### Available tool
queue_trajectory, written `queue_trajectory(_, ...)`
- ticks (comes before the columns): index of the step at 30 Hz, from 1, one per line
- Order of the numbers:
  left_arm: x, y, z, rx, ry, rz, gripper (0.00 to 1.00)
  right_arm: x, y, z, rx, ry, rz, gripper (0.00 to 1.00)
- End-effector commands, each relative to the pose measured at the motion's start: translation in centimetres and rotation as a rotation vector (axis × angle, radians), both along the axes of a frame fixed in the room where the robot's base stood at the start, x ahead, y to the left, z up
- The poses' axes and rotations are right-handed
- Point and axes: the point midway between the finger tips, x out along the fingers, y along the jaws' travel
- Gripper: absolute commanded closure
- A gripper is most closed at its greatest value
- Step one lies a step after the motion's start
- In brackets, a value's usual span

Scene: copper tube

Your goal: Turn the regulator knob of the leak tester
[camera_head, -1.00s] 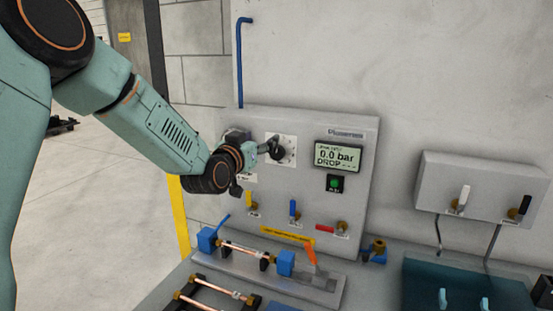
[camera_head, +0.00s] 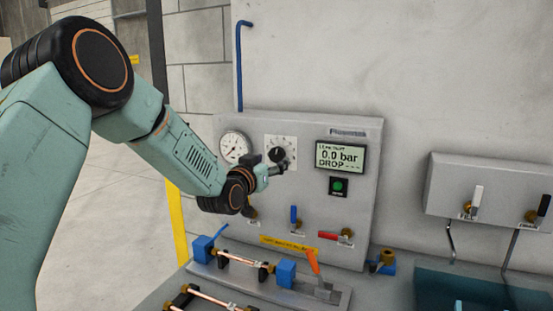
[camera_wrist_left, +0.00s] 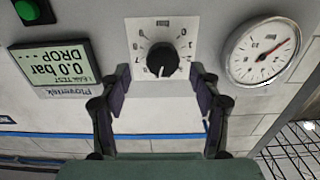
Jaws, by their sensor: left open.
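The regulator knob (camera_head: 277,154) is a black round knob on a white scale plate on the grey leak tester panel (camera_head: 305,124). In the left wrist view the knob (camera_wrist_left: 163,59) sits ahead, centred between the fingertips, with its scale plate around it. My left gripper (camera_head: 281,169) is just in front of and below the knob in the head view. In the left wrist view the left gripper (camera_wrist_left: 161,78) is open and empty, with one finger on each side, apart from the knob. The display (camera_head: 341,157) reads 0.0 bar. My right gripper is not in view.
A round gauge (camera_head: 235,147) is left of the knob, a green button (camera_head: 338,186) right of it. Blue (camera_head: 294,214) and red (camera_head: 328,235) valve levers are below. A fixture with a copper tube (camera_head: 243,260) stands on the bench below the panel.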

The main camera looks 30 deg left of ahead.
Motion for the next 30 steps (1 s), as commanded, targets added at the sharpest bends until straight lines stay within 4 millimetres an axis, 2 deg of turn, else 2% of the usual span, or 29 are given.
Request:
queue_trajectory(3,1.7,0.0,0.0,0.003,0.000,0.000,0.36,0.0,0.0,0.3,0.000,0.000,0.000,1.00)
queue_trajectory(9,3.7,0.2,0.0,0.000,0.001,0.000,0.36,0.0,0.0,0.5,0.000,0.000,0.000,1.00)
queue_trajectory(15,4.5,0.2,-0.1,-0.001,0.002,0.000,0.36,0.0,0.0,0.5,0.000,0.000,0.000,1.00)
queue_trajectory(23,4.5,0.2,0.0,-0.002,0.001,0.000,0.36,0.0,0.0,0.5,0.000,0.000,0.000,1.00)
queue_trajectory(30,4.5,0.2,0.0,-0.002,0.001,0.000,0.56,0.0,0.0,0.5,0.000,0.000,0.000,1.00)
